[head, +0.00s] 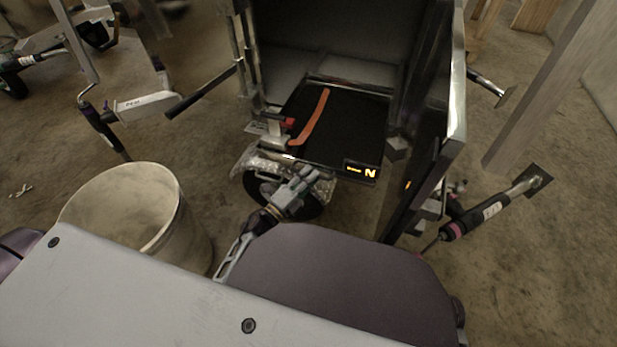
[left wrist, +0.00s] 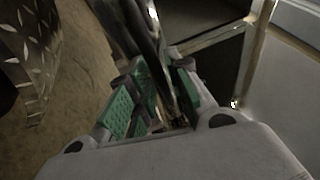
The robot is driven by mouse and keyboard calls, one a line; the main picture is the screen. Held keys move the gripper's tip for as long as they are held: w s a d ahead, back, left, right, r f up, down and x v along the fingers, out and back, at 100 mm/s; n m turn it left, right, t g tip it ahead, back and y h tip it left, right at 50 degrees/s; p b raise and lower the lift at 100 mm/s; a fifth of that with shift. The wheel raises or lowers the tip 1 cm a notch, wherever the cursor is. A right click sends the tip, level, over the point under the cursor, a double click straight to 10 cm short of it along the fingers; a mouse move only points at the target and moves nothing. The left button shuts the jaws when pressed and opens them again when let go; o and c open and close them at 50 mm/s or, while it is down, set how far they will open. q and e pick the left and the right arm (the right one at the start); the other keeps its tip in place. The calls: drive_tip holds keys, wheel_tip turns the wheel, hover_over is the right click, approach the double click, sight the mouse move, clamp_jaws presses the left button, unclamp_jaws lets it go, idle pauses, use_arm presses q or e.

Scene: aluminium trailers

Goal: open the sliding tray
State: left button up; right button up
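The sliding tray (head: 345,125) is a flat black panel low in the open metal box. An orange-red strip (head: 314,118) lies on it, and a yellow-marked label (head: 361,170) is at its front right corner. My left gripper (head: 304,178) is just in front of the tray's front edge, left of the label. In the left wrist view, the green-padded fingers of my left gripper (left wrist: 165,85) stand apart. My right gripper is not in view.
The box's open door (head: 440,120) stands to the right of the tray. A red-topped fitting (head: 289,123) is by the tray's left side. A pale bucket (head: 130,210) stands at left.

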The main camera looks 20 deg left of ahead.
sight(314, 164)
use_arm(q)
drive_tip(key=shift+c, duration=0.2)
clamp_jaws()
drive_tip(key=shift+w, duration=0.15)
drive_tip(key=shift+w, duration=2.7)
drive_tip(key=shift+o, duration=0.2)
unclamp_jaws()
drive_tip(key=shift+d, duration=0.1)
drive_tip(key=v, duration=1.2)
